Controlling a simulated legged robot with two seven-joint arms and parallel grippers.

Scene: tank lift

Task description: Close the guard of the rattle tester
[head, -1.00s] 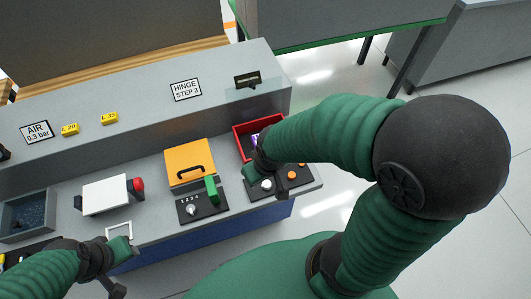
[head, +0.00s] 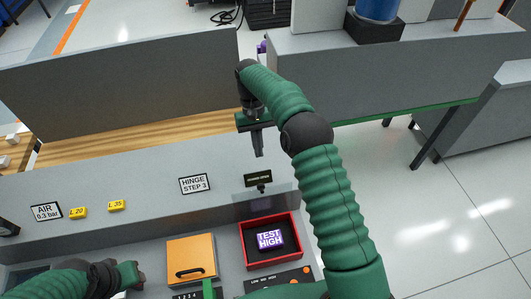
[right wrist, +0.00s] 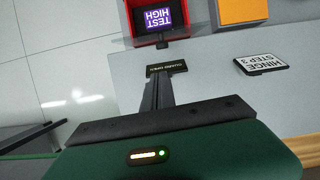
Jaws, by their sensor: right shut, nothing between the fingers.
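The rattle tester is a red open-topped box (head: 242,246) holding a dark block with a purple screen reading TEST HIGH (head: 270,239). The box also shows at the top of the right wrist view (right wrist: 131,20). Its guard seems to be the clear panel (head: 286,198) standing raised behind the box, with a small dark handle (head: 260,187) and a dark label (head: 258,178). My right gripper (head: 258,150) is shut and empty, above and behind the label. In the right wrist view its fingers (right wrist: 157,96) point toward the label. My left gripper (head: 132,274) is at lower left; its fingers are not clear.
An orange lidded box (head: 191,255) with a black handle is left of the red box. A panel with orange knobs (head: 282,283) lies in front. A HINGE STEP 3 sign (head: 194,184) is on the grey ledge (head: 140,180). A dark partition (head: 130,80) stands behind.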

